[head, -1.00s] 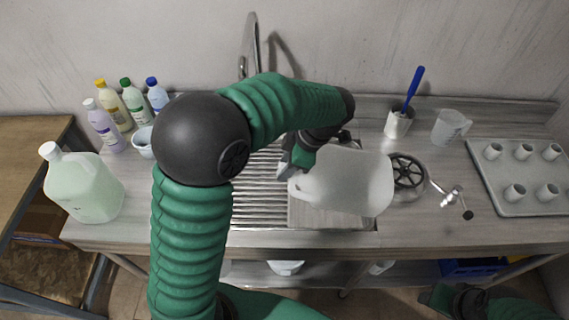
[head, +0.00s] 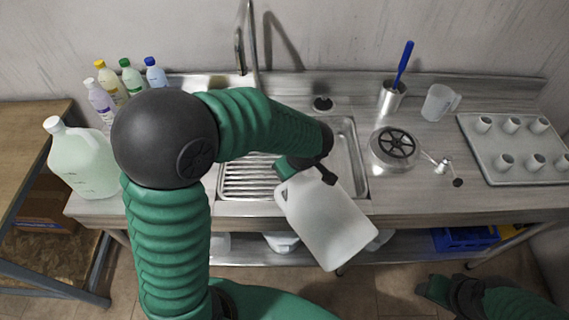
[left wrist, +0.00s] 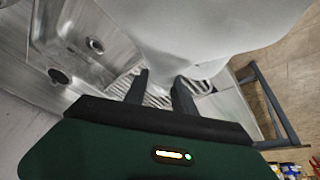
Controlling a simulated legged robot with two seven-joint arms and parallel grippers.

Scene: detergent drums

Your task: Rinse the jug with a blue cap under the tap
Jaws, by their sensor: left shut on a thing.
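A translucent white jug (head: 330,222) hangs tilted from my left gripper (head: 308,172), over and past the counter's front edge. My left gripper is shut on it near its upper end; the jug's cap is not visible. In the left wrist view the two fingers (left wrist: 162,92) close at the pale jug (left wrist: 200,30). The metal tap (head: 246,40) stands behind the sink, apart from the jug. The sink basin (head: 352,150) is partly hidden by my left arm and the jug. My right gripper (head: 440,288) is low at the right, away from the counter; its jaws are unclear.
A large white-capped jug (head: 84,162) and several bottles (head: 105,95) stand at the left. Right of the sink are a round metal device (head: 394,148), a metal cup (head: 391,98) with a blue-handled tool, a clear pitcher (head: 438,102) and a cup tray (head: 480,166).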

